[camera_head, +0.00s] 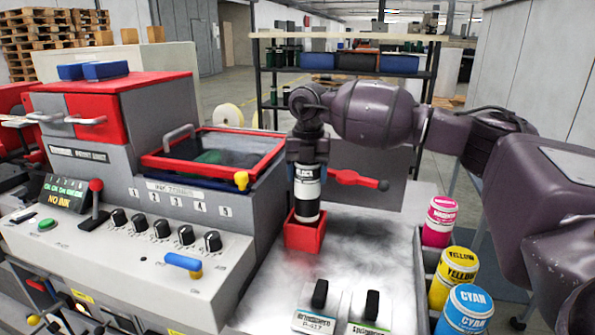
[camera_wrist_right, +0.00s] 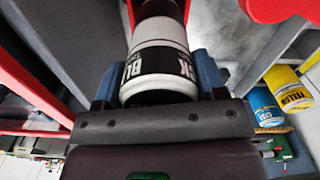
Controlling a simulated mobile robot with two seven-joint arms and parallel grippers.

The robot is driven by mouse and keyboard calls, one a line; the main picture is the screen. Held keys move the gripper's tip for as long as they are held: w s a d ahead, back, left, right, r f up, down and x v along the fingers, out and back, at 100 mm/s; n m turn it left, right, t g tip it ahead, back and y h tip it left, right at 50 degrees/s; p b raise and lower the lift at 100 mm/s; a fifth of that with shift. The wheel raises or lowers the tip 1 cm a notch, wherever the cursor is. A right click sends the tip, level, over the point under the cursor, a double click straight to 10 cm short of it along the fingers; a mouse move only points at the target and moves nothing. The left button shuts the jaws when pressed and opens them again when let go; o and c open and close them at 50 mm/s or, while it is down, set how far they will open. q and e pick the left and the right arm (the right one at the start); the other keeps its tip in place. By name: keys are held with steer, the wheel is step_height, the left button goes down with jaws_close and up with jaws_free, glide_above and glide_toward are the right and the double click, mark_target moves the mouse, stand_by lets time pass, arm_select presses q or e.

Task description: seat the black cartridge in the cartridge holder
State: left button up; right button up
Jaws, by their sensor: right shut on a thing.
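The red square cartridge holder (camera_head: 304,238) is directly beneath. The cartridge's lower end is at the holder's open top and seems to be slightly inside its rim; its exact depth is hidden. My left gripper is not in view.
A red-handled lever (camera_head: 357,179) sticks out just right of the cartridge. Magenta (camera_head: 439,221), yellow (camera_head: 454,279) and cyan (camera_head: 465,311) cartridges stand in a rack at the right. The control panel (camera_head: 130,250) is at the left, with a display reading NO INK (camera_head: 60,195).

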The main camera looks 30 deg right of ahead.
mark_target(306, 199)
steer(key=shift+w+f, duration=0.2)
steer(key=shift+w, duration=0.05)
steer(key=shift+s+f, duration=0.1)
steer(key=shift+s, duration=0.1)
steer(key=shift+w+f+b, duration=0.1)
steer(key=shift+f+b, duration=0.5)
steer(key=shift+f, duration=0.3)
step_height(306, 199, down, 2)
steer(key=shift+b, duration=0.6)
steer(key=shift+f, duration=1)
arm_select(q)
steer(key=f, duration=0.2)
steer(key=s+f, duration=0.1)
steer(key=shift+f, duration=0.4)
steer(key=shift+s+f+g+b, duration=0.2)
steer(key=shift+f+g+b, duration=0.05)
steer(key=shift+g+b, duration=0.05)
arm_select(e)
steer(key=shift+f, duration=0.35)
steer(key=o, duration=1.2)
